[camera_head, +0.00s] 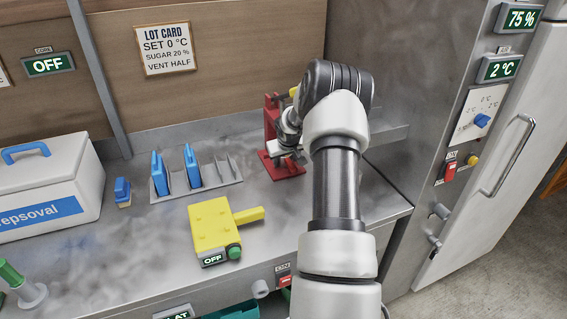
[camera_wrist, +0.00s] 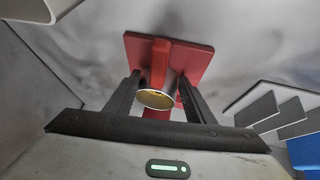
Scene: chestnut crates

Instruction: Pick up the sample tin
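The sample tin (camera_wrist: 156,98), a small round tin with a gold-coloured end and silvery side, shows in the wrist view against the red stand (camera_wrist: 192,58). In the head view the red stand (camera_head: 270,118) is on the counter near the back wall, and I cannot make out the tin there. My gripper (camera_wrist: 160,86) has its two dark fingers apart, one on each side of the tin, with narrow gaps showing. In the head view my gripper (camera_head: 281,152) is low at the red stand, partly hidden by my arm.
A yellow device (camera_head: 212,226) reading OFF sits in front. A white cool box (camera_head: 45,190) is at the left. A fridge-like cabinet (camera_head: 500,150) stands at the right. The counter between is mostly clear.

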